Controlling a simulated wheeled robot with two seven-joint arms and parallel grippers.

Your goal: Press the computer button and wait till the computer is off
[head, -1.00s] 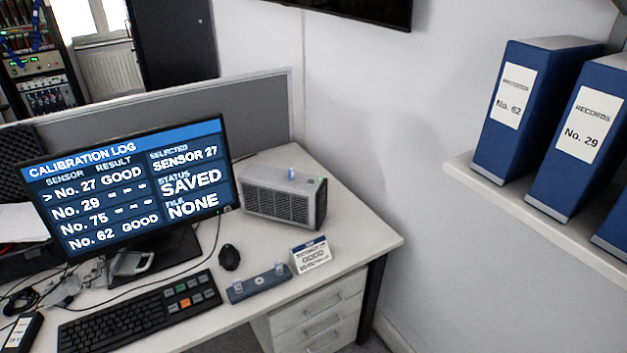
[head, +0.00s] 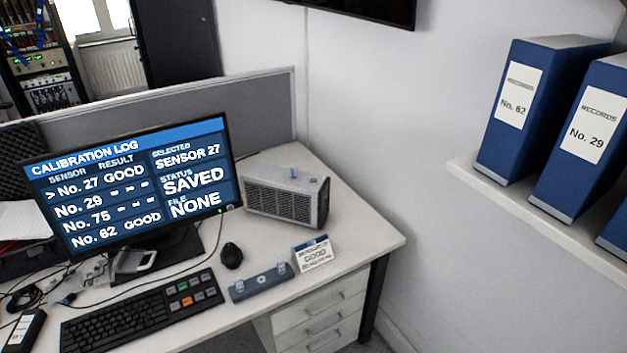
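The computer seems to be the grey box with a grille (head: 287,196) on the desk, right of the monitor. A small blue and clear piece (head: 293,173) sits on its top. I cannot make out which part is its button. The monitor (head: 130,188) is lit and shows a calibration log with sensor 27 selected, status saved and file none. A small green light shows at its lower right corner. Neither of my grippers is in the head view.
A black keyboard (head: 143,312) with coloured keys, a mouse (head: 231,256), a blue-grey bar (head: 261,282) and a white card reading GOOD (head: 314,255) are on the desk. Blue binders (head: 540,115) stand on a wall shelf (head: 515,205) at right.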

